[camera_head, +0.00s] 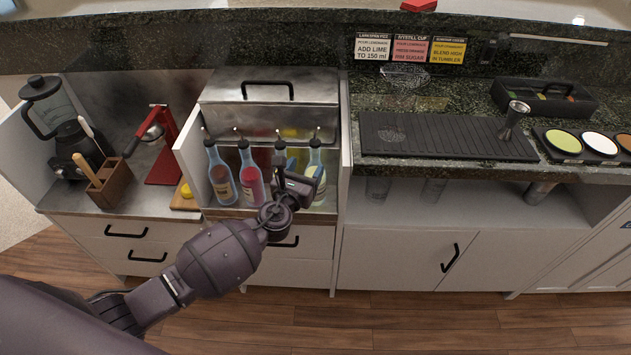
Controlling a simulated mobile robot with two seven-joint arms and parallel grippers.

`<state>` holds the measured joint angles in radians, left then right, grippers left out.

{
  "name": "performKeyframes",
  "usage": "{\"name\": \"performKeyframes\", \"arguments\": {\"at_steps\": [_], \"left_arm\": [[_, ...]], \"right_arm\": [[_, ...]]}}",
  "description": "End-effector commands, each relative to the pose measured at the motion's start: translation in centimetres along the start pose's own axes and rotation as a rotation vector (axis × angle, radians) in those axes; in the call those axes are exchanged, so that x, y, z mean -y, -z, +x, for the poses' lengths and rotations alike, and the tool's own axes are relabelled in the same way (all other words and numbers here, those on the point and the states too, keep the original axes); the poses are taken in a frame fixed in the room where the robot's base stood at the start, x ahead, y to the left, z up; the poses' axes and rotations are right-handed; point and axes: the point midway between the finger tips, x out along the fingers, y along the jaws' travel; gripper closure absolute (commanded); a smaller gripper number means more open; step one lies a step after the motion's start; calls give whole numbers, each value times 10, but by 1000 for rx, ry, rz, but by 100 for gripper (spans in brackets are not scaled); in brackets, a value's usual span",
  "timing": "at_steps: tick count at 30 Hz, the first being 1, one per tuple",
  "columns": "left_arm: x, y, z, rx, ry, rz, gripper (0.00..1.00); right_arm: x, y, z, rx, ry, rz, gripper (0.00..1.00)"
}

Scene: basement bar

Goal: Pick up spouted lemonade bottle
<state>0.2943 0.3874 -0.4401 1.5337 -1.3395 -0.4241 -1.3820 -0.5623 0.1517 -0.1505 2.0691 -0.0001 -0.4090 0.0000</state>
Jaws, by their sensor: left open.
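Several spouted bottles stand upright in a row in the open bay under the steel lid. The labels are too small to read, so I cannot tell for certain which is lemonade. My left gripper (298,183) is open in front of the two right-hand bottles. I cannot tell whether it touches either. My right gripper is out of view.
White side panels flank the bottle bay, with a steel lidded box (270,97) above. To the left are a blender (62,120), a red press (165,150) and a wooden block (110,185). The right counter holds a black drip mat (430,140) and a jigger (514,118).

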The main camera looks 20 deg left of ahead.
Motion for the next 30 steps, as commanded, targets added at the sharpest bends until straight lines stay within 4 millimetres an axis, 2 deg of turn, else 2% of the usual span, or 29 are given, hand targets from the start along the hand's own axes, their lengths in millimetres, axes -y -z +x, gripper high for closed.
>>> {"name": "performKeyframes", "arguments": {"at_steps": [9,13,23,30], "left_arm": [[8,11,33,-4,0,-2,35],[7,9,47,-2,0,-1,35],[6,7,52,0,0,-1,35],[6,7,52,0,0,-1,71]], "right_arm": [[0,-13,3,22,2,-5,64],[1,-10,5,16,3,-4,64],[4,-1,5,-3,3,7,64],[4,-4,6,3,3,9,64]]}}
